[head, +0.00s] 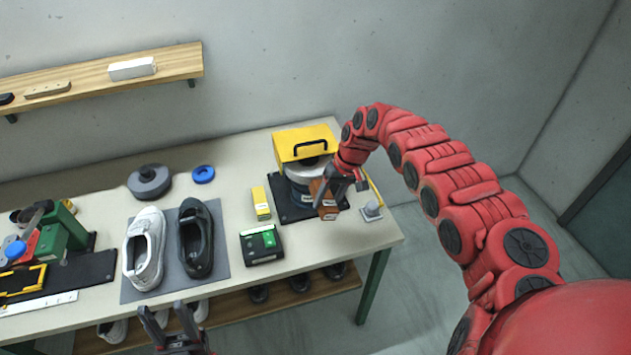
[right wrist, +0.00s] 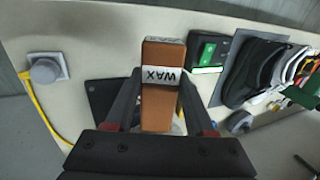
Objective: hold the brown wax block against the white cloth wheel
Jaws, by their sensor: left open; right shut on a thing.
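The brown wax block (head: 327,208) is in my right gripper (head: 336,183), which is shut on it. In the right wrist view the block (right wrist: 159,107), with a white WAX label, stands between the fingers (right wrist: 157,100). The white cloth wheel (head: 303,172) sits under the yellow guard (head: 304,141) of the grinder-like machine, just beside the block. The block is at the wheel's near right side; I cannot tell whether they touch. In the right wrist view the wheel is mostly hidden behind block and gripper. My left gripper (head: 170,322) is open and empty at the table's front edge.
A green-buttoned switch box (head: 261,244) and a yellow block (head: 261,203) stand left of the machine. A grey knob-topped fitting (head: 372,211) with a yellow cable is to its right. Two shoes lie on a grey mat (head: 218,262).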

